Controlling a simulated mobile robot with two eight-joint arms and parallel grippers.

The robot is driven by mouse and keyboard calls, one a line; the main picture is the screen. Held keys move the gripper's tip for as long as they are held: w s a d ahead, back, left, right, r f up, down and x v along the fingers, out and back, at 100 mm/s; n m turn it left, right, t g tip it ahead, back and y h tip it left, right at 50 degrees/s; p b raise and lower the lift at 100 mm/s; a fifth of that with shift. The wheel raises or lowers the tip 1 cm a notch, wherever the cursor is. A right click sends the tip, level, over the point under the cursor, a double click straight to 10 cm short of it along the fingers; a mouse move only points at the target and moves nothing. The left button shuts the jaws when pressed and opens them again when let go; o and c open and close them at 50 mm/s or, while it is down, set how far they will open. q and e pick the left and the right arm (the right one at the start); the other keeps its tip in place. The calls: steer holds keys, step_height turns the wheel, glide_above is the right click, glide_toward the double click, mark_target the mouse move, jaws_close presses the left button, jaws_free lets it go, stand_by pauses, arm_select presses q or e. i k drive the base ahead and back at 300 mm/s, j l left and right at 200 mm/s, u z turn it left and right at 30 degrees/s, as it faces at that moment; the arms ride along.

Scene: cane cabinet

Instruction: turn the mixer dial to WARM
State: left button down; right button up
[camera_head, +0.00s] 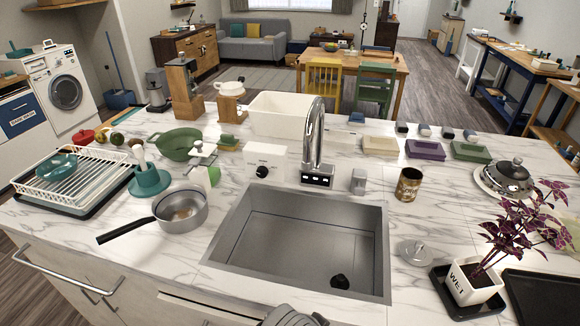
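A white box with a round black dial (262,171) on its front stands on the marble counter behind the sink, just left of the tall chrome faucet (314,140). The dial's markings are too small to read, so I cannot tell where it points. The faucet has a dark base with small light marks on its front. Neither of my grippers can be made out in the head view, and nothing touches the dial.
The steel sink (300,232) is open in front of the dial, with a small black object inside.

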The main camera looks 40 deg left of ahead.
mark_target(262, 172)
steer(key=u, duration=1.5)
steer(key=k+j+u, duration=0.15)
steer(key=i+l, duration=0.05)
